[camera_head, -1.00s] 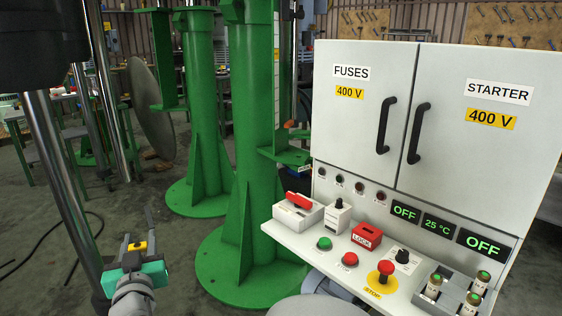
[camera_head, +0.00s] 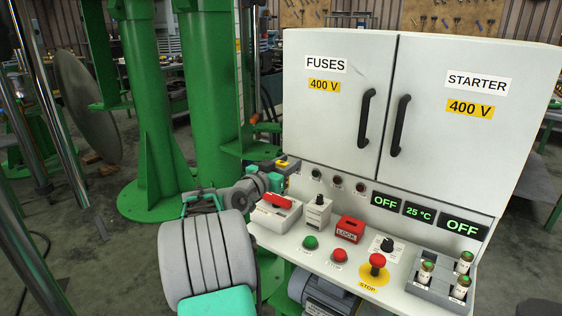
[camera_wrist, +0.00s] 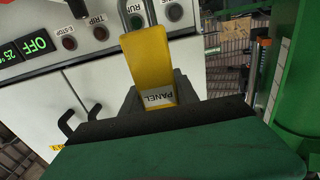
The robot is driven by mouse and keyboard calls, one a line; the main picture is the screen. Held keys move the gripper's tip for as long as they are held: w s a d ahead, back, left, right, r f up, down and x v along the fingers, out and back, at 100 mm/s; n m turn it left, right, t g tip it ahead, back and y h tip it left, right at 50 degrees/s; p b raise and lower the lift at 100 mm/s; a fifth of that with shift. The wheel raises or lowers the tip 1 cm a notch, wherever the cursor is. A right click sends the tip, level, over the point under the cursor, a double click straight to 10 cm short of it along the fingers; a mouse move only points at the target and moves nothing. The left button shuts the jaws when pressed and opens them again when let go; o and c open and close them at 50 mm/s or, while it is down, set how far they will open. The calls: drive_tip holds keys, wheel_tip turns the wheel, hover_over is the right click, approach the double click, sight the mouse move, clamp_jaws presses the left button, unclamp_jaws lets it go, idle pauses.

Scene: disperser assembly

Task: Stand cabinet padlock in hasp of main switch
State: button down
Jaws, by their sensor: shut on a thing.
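My gripper (camera_wrist: 158,98) is shut on the yellow padlock (camera_wrist: 146,55), whose white label reads PANEL upside down in the wrist view. Its steel shackle points away from the jaws; its end is cut off at the top edge. In the head view, my gripper (camera_head: 277,170) is at the cabinet's lower left, with a small bit of yellow padlock (camera_head: 283,162) showing. The main switch (camera_head: 270,216), a pale box with a red handle, sits on the shelf's left end, just below my gripper. I cannot make out its hasp.
The cabinet (camera_head: 340,115) rises behind the shelf, with indicator lamps (camera_wrist: 69,43) close to the padlock. A black selector (camera_head: 317,212), a red LOCK box (camera_head: 348,229), push buttons and an emergency stop (camera_head: 376,265) stand on the shelf. A green column (camera_head: 215,100) is behind left.

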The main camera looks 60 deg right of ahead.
drive_tip(key=shift+a+f+b, duration=0.1)
drive_tip(key=shift+b, duration=0.2)
drive_tip(key=b, duration=0.6)
hover_over(286, 201)
wheel_tip(286, 201, down, 6)
drive_tip(key=shift+s+r, duration=0.1)
drive_tip(key=shift+r, duration=0.1)
drive_tip(key=shift+b, duration=0.85)
idle(1.1)
drive_tip(key=shift+f+b, duration=2.15)
drive_tip(key=shift+f, duration=0.15)
drive_tip(key=c, duration=0.8)
unclamp_jaws()
drive_tip(key=shift+c, duration=0.2)
